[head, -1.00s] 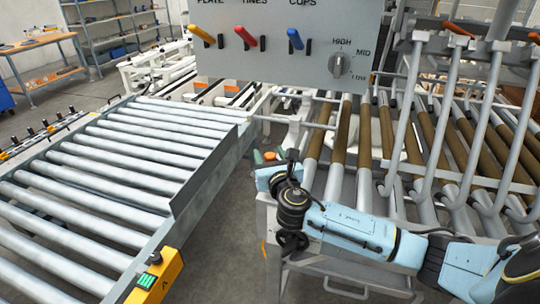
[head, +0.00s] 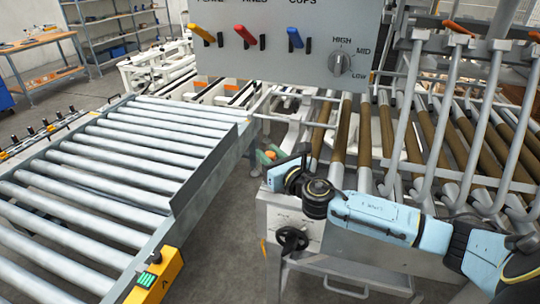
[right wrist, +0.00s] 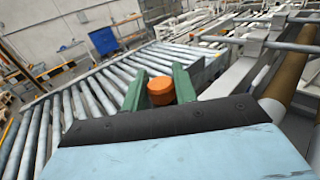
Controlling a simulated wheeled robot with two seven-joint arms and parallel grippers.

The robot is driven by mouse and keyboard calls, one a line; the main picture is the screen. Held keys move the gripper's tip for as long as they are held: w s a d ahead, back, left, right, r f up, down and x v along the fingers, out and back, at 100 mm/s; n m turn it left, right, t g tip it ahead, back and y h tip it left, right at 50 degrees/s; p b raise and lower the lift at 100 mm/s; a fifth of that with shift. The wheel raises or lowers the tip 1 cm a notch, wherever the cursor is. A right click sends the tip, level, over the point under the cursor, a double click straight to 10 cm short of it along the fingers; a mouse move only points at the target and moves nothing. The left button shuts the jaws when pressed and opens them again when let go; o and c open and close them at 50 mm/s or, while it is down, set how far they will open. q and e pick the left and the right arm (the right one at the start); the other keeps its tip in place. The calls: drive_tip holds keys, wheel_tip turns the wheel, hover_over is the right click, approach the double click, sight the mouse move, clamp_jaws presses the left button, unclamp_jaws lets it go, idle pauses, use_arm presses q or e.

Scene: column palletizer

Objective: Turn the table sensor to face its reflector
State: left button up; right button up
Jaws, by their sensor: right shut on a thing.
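The table sensor, as far as I can tell, is a round orange piece (right wrist: 160,91) in the right wrist view, between the two green fingers of my right gripper (right wrist: 159,88). The fingers are shut on its sides. In the head view the same gripper (head: 267,156) is small and partly hidden behind my right arm, at the gap between the roller conveyor and the machine table. The sensor's orange top (head: 270,154) just shows there. I cannot make out the reflector or which way the sensor faces. My left gripper is not in view.
A roller conveyor (head: 108,165) fills the left, with a yellow box (head: 155,278) on its near edge. A grey panel (head: 290,70) with coloured levers and a knob stands above. Metal bars and brown rollers (head: 387,130) crowd the right. Bare floor (head: 225,235) shows between.

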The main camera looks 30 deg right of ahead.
drive_tip(key=shift+n+y+b, duration=0.85)
drive_tip(key=shift+n+y, duration=0.15)
drive_tip(key=shift+y, duration=0.5)
drive_tip(key=o, duration=0.9)
drive_tip(key=shift+o, duration=0.2)
drive_tip(key=shift+s+d+f, duration=0.1)
drive_tip(key=shift+s+d, duration=0.05)
drive_tip(key=shift+s, duration=0.35)
drive_tip(key=s+d+b, duration=0.2)
drive_tip(key=s, duration=1)
